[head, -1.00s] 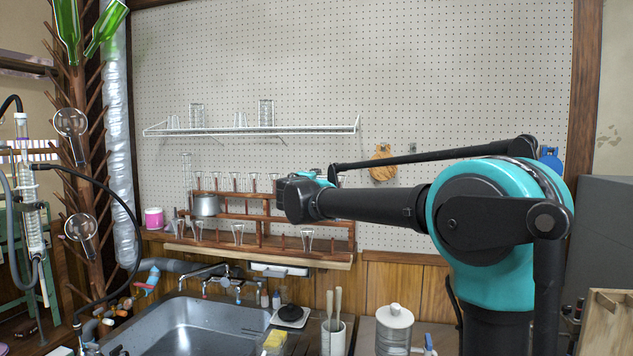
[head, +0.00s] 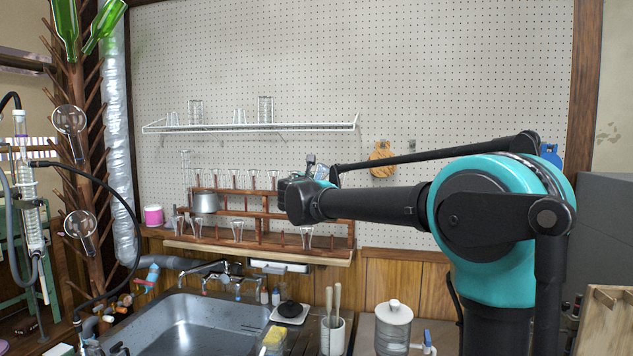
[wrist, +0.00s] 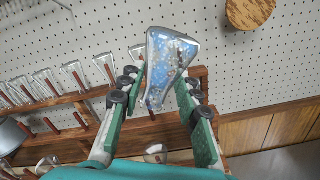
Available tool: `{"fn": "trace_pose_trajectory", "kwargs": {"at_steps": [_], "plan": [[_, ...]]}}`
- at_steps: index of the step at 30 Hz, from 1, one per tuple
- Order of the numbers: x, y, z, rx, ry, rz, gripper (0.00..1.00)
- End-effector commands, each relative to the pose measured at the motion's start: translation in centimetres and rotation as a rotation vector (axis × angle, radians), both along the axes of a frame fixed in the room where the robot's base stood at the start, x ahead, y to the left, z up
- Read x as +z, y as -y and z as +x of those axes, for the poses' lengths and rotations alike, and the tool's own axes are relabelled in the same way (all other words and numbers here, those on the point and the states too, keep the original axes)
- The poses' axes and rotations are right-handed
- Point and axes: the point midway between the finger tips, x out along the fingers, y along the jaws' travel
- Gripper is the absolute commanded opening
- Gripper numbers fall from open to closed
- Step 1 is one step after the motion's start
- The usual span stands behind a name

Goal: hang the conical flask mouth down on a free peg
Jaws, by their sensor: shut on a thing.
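The conical flask is clear, blue-tinted glass. In the wrist view the flask (wrist: 172,58) is between the green finger pads, wide base toward the top of the picture and narrow neck between the fingers. My gripper (wrist: 154,98) is shut on it. In the head view my gripper (head: 318,172) is in front of the right end of the wooden peg rack (head: 300,252), and a glassy bit of the flask shows above it. The rack holds several glass vessels on pegs; bare pegs show in its lower part. My arm hides part of the rack's right side.
A grey metal pot (head: 206,203) is at the rack's left. A wire shelf (head: 250,128) with glassware is above it. The sink (head: 195,325) and a utensil jar (head: 333,335) are below. A round wooden board (wrist: 248,12) hangs on the pegboard.

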Motion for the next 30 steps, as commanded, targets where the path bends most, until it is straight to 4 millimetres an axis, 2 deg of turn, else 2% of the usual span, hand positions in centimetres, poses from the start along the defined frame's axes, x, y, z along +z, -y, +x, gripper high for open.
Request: {"fn": "trace_pose_trajectory", "kwargs": {"at_steps": [12,30], "plan": [[-0.1,0.5,-0.1,0.000,-0.110,-0.509,0.04],[-0.6,-0.3,3.1,-0.001,-0.109,-0.505,0.04]]}}
